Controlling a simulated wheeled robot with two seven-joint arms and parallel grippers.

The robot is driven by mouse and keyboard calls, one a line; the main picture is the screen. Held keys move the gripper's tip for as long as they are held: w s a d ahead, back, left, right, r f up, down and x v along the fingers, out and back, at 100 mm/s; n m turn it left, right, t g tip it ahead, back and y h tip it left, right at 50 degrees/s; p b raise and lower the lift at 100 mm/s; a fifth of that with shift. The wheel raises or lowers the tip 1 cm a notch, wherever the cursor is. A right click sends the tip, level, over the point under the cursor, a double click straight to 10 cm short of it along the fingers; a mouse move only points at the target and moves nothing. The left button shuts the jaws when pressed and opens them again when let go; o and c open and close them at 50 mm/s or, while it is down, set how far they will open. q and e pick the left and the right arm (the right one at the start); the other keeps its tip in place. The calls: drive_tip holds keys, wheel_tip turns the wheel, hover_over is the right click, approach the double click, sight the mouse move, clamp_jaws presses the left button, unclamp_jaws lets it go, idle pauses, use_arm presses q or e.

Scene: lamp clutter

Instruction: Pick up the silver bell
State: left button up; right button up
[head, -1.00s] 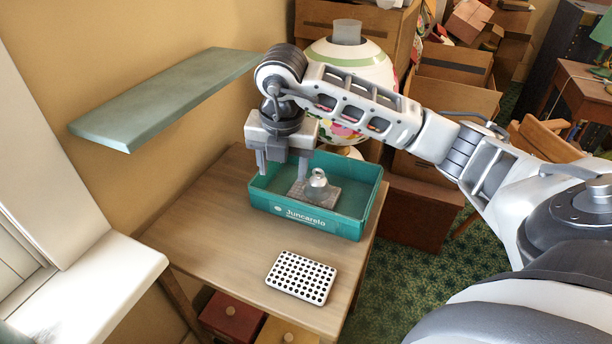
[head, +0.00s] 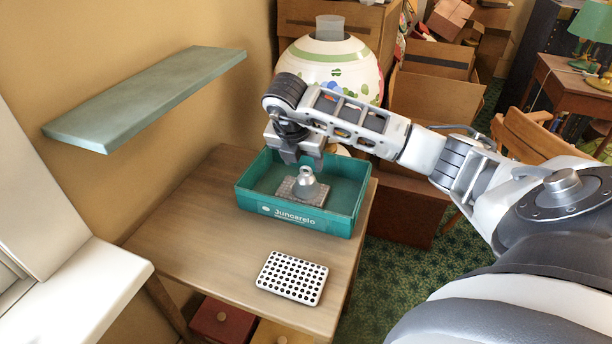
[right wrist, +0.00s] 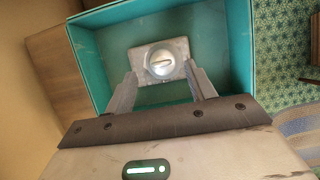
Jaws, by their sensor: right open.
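The silver bell (head: 306,181) stands upright on a grey square base (head: 303,193) inside the teal box (head: 300,222) on the wooden table. In the right wrist view the bell (right wrist: 161,64) shows from above, with its base under it, beyond and between the fingertips. My right gripper (head: 303,160) is open and empty above the back part of the box, close above and behind the bell. Its two fingers also show spread in the right wrist view (right wrist: 160,84). Neither finger visibly touches the bell. My left gripper is not in view.
A white perforated plate (head: 292,278) lies on the table (head: 190,220) in front of the box. The box walls surround the bell. A green shelf (head: 150,95) juts from the wall at left. A large patterned lamp (head: 335,65) and cardboard boxes stand behind.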

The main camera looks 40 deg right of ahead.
sight(306, 166)
drive_tip(key=x, duration=0.4)
drive_tip(key=shift+d+f, duration=0.1)
drive_tip(key=shift+d, duration=0.05)
drive_tip(key=c, duration=1.1)
drive_tip(key=shift+o, duration=0.2)
